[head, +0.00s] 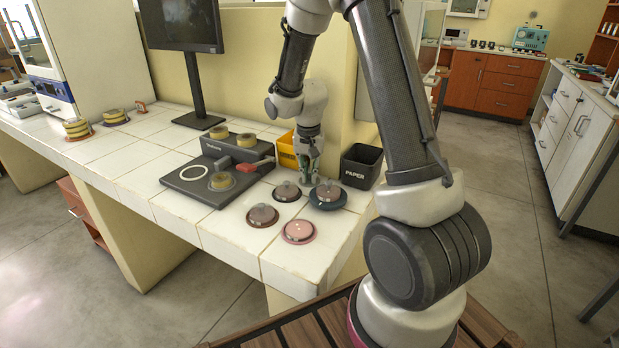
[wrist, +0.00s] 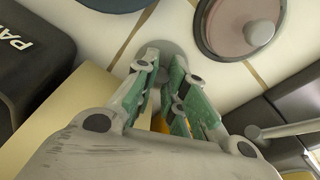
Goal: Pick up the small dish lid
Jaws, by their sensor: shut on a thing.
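My gripper (head: 307,172) points down at the back of the white tiled counter, behind the dark red dish and the blue dish. In the wrist view its green-padded fingers (wrist: 164,72) are closed in on a small grey round lid (wrist: 180,48). The lid's disc shows just beyond the fingertips, close to the counter; its knob is mostly hidden between them. In the head view the lid is too small and covered to make out clearly. I cannot tell whether it touches the counter.
A dark red dish with a knobbed lid (head: 287,191), a blue dish (head: 328,195), a brown dish (head: 262,215) and a pink dish (head: 299,231) stand nearby. A black PAPER bin (head: 360,166) and a yellow bin (head: 287,150) flank my gripper. A grey device (head: 215,175) stands left.

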